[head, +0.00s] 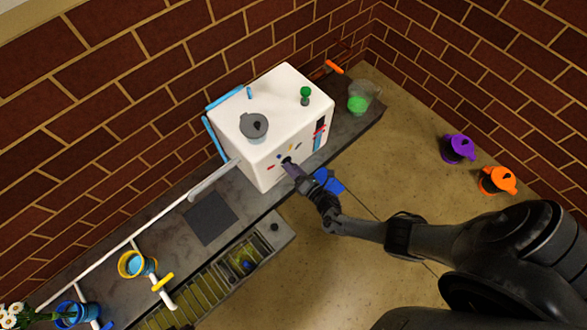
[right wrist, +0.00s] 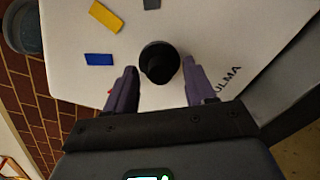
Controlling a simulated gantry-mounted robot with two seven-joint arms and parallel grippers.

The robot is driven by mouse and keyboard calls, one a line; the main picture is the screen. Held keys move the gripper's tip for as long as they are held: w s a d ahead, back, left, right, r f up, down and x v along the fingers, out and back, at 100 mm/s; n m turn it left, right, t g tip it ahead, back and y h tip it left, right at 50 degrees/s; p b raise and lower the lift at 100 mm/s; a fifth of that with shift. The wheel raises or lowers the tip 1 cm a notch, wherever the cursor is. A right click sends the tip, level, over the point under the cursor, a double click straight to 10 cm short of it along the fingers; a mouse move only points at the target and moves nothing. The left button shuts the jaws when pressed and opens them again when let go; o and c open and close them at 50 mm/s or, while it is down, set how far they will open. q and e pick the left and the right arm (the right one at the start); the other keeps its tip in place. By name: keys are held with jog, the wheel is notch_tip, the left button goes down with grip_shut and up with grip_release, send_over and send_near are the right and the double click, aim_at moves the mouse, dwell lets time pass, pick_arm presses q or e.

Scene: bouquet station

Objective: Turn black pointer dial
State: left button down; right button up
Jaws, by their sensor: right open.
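The black pointer dial (right wrist: 159,62) sticks out from the front face of a white box (head: 262,165). In the right wrist view it lies between the tips of my two purple fingers, with a gap on each side. My right gripper (right wrist: 160,68) is open and empty, facing the dial. In the head view the right gripper (head: 291,168) is close against the box front and partly hides the dial (head: 286,160). Which way the pointer faces is not clear. My left gripper is not in view.
Yellow (right wrist: 104,15) and blue (right wrist: 99,59) marks sit beside the dial. The box stands on a grey counter (head: 175,222), with a grey lidded pot (head: 254,125) on top. A clear container with green contents (head: 360,97) stands at right. A blue piece (head: 330,181) shows near the gripper.

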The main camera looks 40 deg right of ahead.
jog(key=s+p, duration=0.3)
jog(key=s, duration=0.7)
jog(key=shift+s+r+p, duration=0.2)
jog(key=shift+s+p, duration=0.15)
jog(key=shift+s, duration=0.05)
jog(key=shift+a, duration=0.1)
